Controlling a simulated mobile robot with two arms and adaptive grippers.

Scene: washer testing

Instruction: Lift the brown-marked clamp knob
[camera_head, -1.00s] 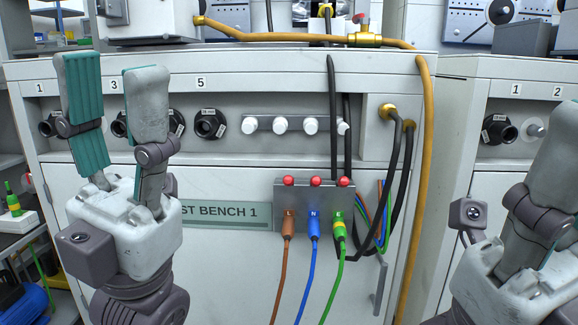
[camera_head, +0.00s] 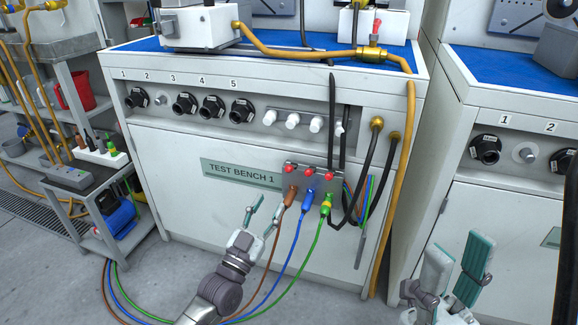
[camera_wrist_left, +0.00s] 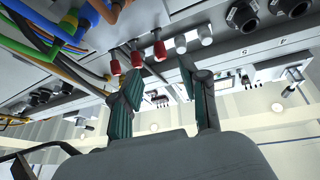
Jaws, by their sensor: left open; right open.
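The brown-marked clamp knob (camera_head: 289,167) is the leftmost red knob on the grey clamp block, above the brown plug (camera_head: 291,196). In the left wrist view, that red knob (camera_wrist_left: 159,51) shows beyond and between the fingers, nearest the white knobs. My left gripper (camera_head: 267,208) is open and empty, below and left of the block, apart from the knob. The left wrist view shows its two fingers (camera_wrist_left: 158,82) spread. My right gripper (camera_head: 458,262) is open and empty at the lower right, before the neighbouring bench.
Two more red knobs (camera_head: 309,171) sit beside it, above the blue plug (camera_head: 308,200) and green-yellow plug (camera_head: 326,204). Cables hang to the floor around my left arm. Black hoses (camera_head: 368,180) and a yellow hose (camera_head: 386,230) run down at the right. A cart (camera_head: 92,182) stands left.

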